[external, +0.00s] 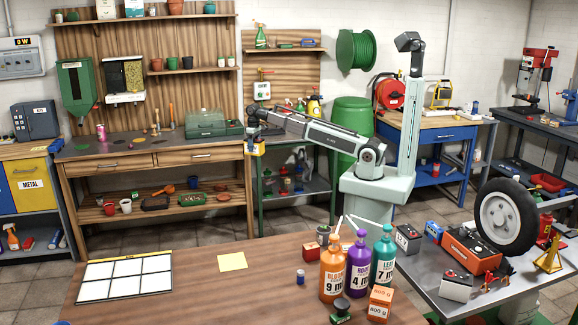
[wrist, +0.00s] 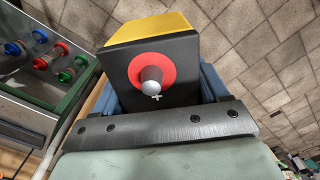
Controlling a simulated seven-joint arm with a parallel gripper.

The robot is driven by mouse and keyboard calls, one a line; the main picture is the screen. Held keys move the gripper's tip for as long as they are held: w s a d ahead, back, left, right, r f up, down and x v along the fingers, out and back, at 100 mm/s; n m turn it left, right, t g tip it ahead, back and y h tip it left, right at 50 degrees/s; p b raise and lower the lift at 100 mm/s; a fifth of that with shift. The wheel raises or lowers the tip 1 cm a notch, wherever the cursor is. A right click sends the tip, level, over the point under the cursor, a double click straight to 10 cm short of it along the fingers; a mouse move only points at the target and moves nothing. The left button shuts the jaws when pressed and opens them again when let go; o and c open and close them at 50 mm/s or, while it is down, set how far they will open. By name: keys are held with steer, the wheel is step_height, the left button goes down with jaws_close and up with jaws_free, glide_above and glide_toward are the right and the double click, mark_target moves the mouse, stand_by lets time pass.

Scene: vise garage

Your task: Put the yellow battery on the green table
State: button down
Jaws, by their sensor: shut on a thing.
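The yellow battery (wrist: 150,28) fills the upper middle of the wrist view. It has a yellow side, a black end face and a round terminal with a red ring. My gripper (wrist: 158,88) is shut on it, with a blue finger on each side. In the external view my gripper (external: 255,139) holds the battery (external: 257,150) in the air at the right end of the wooden workbench, by the green table. The green table (external: 262,190) has green legs and a lower grey shelf; my arm partly hides its top. Its green edge (wrist: 72,108) shows at left in the wrist view.
Jars (wrist: 40,62) in several colours stand on the green table's lower shelf. A green barrel (external: 350,128) stands to the right. Tiled floor lies in front.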

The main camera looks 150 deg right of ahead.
steer(key=s+d+m, duration=0.1)
steer(key=s+m, duration=0.8)
steer(key=s, duration=5.1)
steer(key=s+d+r, duration=0.2)
steer(key=s+d, duration=0.7)
steer(key=shift+m, duration=0.5)
steer(key=shift+w+f, duration=0.15)
steer(key=shift+f, duration=5.05)
steer(key=shift+f, duration=0.1)
jaws_free()
steer(key=shift+f, duration=0.1)
step_height(320, 180, up, 12)
steer(key=shift+r, duration=0.15)
